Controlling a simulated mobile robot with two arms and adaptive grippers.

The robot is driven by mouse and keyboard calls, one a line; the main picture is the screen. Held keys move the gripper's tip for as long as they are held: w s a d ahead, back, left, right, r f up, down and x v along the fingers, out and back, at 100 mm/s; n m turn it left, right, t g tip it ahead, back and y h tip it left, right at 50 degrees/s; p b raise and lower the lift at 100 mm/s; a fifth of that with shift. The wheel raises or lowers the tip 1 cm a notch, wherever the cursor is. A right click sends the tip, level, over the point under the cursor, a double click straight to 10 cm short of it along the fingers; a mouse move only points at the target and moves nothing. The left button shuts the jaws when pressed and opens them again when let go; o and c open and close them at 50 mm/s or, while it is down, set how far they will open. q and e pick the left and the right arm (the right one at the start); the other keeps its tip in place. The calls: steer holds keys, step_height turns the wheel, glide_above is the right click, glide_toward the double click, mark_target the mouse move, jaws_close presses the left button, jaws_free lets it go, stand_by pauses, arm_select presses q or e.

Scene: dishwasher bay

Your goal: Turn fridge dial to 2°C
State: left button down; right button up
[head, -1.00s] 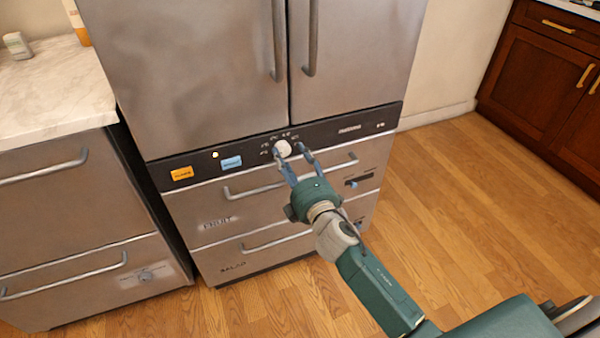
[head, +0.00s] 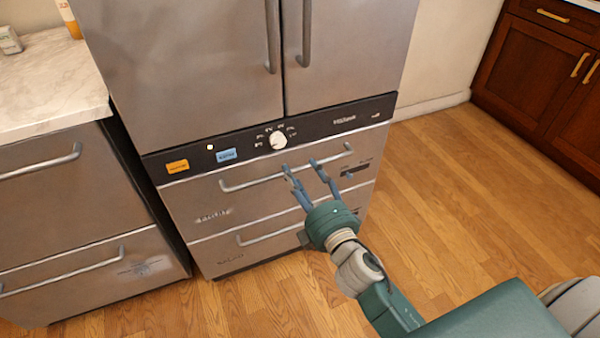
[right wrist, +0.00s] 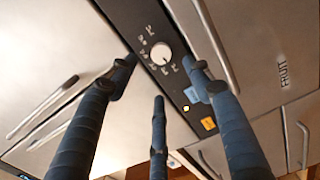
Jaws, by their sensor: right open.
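The fridge dial (head: 278,140) is a round white knob on the black control strip (head: 323,128) of the steel fridge, with small white temperature marks around its upper side. The marks are too small to read. It also shows in the right wrist view (right wrist: 161,53), beyond my fingers, with a dark pointer line. My right gripper (head: 304,167) is open and empty. Its blue fingers are below and slightly right of the dial, in front of the upper drawer, apart from the dial. My left gripper is not in view.
An orange button (head: 177,166) and a blue button (head: 227,155) sit left of the dial. The upper drawer handle (head: 250,183) runs behind my fingers. Fridge door handles (head: 304,35) hang above. A marble counter (head: 45,85) stands left; the wooden floor (head: 470,220) is clear at right.

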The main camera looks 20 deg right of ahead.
mark_target(279, 144)
steer(key=w+m, duration=0.3)
steer(key=m, duration=0.3)
steer(key=w+m+b, duration=0.1)
steer(key=w+m, duration=0.3)
steer(key=m, duration=0.2)
steer(key=w+a+m+b, duration=0.1)
steer(key=w+m, duration=0.3)
steer(key=m, duration=0.2)
steer(key=shift+w+a+m, duration=0.1)
steer(key=shift+w+m, duration=0.15)
steer(key=shift+m, duration=0.05)
steer(key=shift+w, duration=0.45)
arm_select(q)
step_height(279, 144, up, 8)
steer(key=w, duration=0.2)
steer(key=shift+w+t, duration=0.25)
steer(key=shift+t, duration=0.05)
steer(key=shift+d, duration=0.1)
arm_select(e)
steer(key=c, duration=1.1)
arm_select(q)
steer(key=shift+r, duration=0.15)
arm_select(e)
steer(key=shift+f, duration=0.1)
steer(key=shift+c, duration=0.3)
